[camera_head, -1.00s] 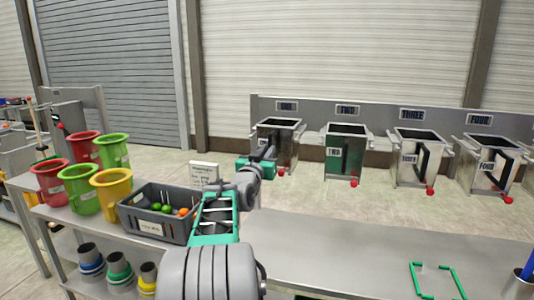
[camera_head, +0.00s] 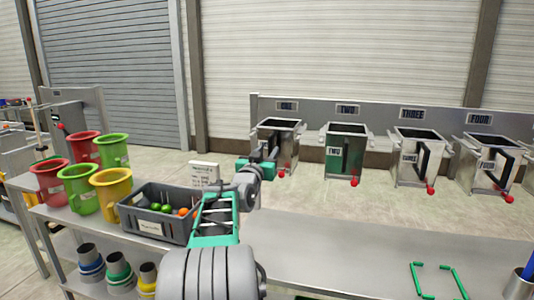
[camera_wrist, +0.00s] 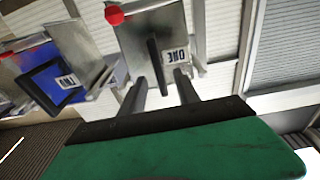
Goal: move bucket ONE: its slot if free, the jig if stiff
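Bucket ONE (camera_head: 287,152) is a grey metal bucket hanging upright under the ONE plate (camera_head: 287,106), with a red knob (camera_head: 281,173) at its lower front. In the wrist view bucket ONE (camera_wrist: 133,43) shows its label and a dark upright bar handle (camera_wrist: 154,60). My gripper (camera_wrist: 162,88) is open, its two fingers apart. The handle's near end appears between the fingers, with gaps on both sides; I cannot tell how deep it sits. In the head view my gripper (camera_head: 268,158) is at the bucket's front left. The jig cannot be identified for sure.
Buckets TWO (camera_head: 335,157), THREE (camera_head: 406,172) and FOUR (camera_head: 481,178) hang to the right. A grey crate (camera_head: 168,235) of coloured balls and several coloured pots (camera_head: 111,188) stand left. A green outline (camera_head: 417,281) is on the bare front bench (camera_head: 350,255).

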